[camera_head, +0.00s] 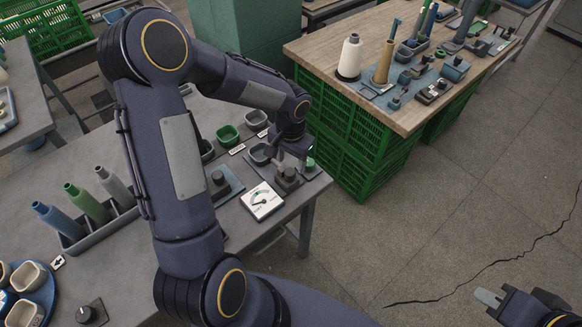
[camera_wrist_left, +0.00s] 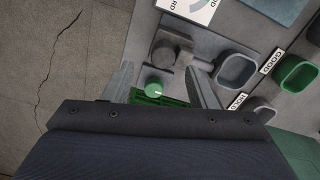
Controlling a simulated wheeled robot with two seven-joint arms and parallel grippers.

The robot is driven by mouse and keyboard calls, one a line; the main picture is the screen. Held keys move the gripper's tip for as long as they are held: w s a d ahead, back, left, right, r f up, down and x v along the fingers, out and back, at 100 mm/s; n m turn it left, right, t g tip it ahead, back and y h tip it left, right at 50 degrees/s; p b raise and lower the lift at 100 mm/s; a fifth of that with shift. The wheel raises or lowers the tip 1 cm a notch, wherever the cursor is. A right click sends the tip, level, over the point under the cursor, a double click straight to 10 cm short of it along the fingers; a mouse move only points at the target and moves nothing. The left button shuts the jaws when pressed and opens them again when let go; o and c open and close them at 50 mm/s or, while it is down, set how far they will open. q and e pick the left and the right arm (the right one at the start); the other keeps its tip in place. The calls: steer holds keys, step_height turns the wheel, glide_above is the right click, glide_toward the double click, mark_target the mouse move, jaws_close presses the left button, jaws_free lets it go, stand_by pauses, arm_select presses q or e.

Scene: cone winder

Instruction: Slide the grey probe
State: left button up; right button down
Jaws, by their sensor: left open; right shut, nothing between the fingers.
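A dark grey block with a short round post (camera_head: 288,176) stands near the table's right end, behind the white dial gauge (camera_head: 263,201). In the left wrist view, a grey rod-like piece (camera_wrist_left: 201,64), which looks like the probe, lies beside the dark post (camera_wrist_left: 165,51). A green round knob (camera_wrist_left: 157,86) sits close by. My left gripper (camera_head: 293,158) is open above this fixture. In its wrist view, the fingers (camera_wrist_left: 160,72) straddle the knob and post area; contact cannot be told. My right gripper (camera_head: 503,298) is shut and empty over the floor at the lower right.
Grey and green cups (camera_head: 227,135) with labels stand behind the fixture. A rack (camera_head: 98,232) with blue, green and grey cones stands at the left. A wooden table (camera_head: 400,122) with spools and tools is at the back right, above green crates. Bare floor lies at the right.

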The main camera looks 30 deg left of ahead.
arm_select(q)
steer(key=shift+r, duration=1.5)
steer(key=shift+r, duration=0.2)
steer(key=s+d+r+n+t+h, duration=0.1)
steer(key=s+d+r+t+h, duration=0.1)
steer(key=s+r, duration=0.4)
steer(key=s+d+r+n+t+h, duration=0.1)
steer(key=s+r, duration=0.5)
steer(key=s, duration=0.8)
steer(key=d+n+t, duration=0.1)
steer(key=t, duration=0.1)
steer(key=shift+s+r+t+h, duration=0.3)
steer(key=shift+r+h, duration=0.05)
steer(key=shift+h, duration=0.05)
